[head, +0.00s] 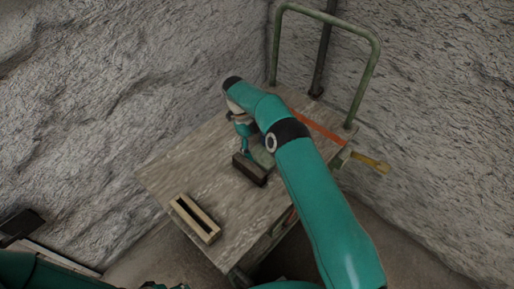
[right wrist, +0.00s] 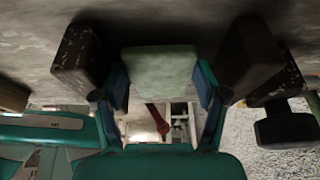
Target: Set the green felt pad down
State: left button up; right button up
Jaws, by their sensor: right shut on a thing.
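The green felt pad (right wrist: 160,72) is a pale green square held between the two fingers of my right gripper (right wrist: 160,88) in the right wrist view. My right gripper (head: 247,153) is shut on it, low over the cart top, just behind a dark brown block (head: 250,169). The pad shows only partly in the head view (head: 263,157), beside my arm. Whether it touches the cart top I cannot tell. In the right wrist view dark worn blocks stand on either side of the pad, one at left (right wrist: 80,62) and one at right (right wrist: 250,60).
The wooden cart top (head: 165,172) has a small light wooden box with a dark slot (head: 195,219) near its front edge. A green tube handle (head: 325,14) rises at the back. A yellow-handled tool (head: 370,163) sticks out at right. The cart top's left part is clear.

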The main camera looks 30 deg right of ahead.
jog(key=shift+f+b, duration=0.5)
jog(key=shift+f, duration=0.2)
jog(key=o, duration=1)
jog(key=shift+a, duration=0.1)
jog(key=shift+a, duration=0.1)
jog(key=shift+r+p, duration=0.6)
jog(key=shift+r, duration=0.65)
jog(key=shift+r+p, duration=0.35)
jog(key=shift+r, duration=0.45)
jog(key=shift+s+d+f, duration=0.1)
jog(key=shift+d, duration=0.1)
